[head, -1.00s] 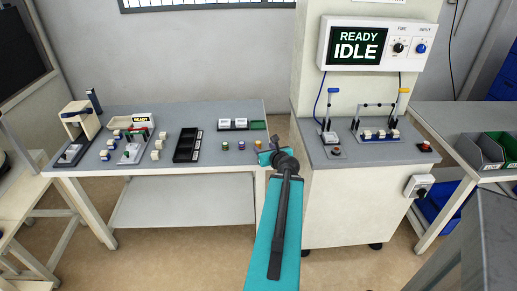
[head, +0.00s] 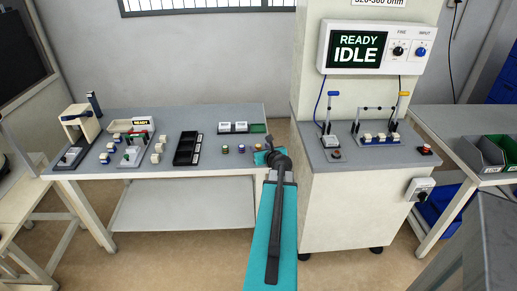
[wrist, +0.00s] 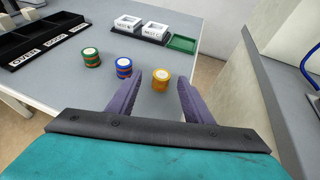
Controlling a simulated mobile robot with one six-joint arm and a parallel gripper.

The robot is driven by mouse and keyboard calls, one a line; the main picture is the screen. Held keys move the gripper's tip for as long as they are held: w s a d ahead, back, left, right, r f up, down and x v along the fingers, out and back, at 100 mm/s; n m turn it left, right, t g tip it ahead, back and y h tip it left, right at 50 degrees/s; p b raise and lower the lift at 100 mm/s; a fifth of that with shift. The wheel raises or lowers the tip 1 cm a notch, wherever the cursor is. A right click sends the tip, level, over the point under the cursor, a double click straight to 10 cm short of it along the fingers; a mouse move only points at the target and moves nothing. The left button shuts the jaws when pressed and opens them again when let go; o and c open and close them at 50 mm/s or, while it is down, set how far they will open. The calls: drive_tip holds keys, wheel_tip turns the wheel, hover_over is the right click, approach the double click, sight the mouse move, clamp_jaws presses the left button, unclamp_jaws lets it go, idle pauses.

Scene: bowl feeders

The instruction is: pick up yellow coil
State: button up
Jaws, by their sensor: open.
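The yellow coil (wrist: 160,80) is a short upright cylinder with a pale top, standing on the grey table near its right edge. It also shows in the head view (head: 258,147). My gripper (wrist: 161,77) is open, with one purple finger on each side of the coil in the wrist picture. The coil appears a little beyond the fingertips, and I cannot tell whether it is between them.
A black tray with labelled slots (wrist: 40,38) lies to the left. White boxes (wrist: 128,23) and a green tray (wrist: 183,43) lie behind the coils. The grey cabinet (head: 330,157) is close on the right, across a gap.

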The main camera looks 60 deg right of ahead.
sight(258, 146)
drive_tip(key=shift+p+x, duration=0.35)
drive_tip(key=shift+x, duration=2.25)
drive_tip(key=shift+s+d+f, duration=0.1)
drive_tip(key=shift+s+f, duration=0.05)
drive_tip(key=c, duration=1.1)
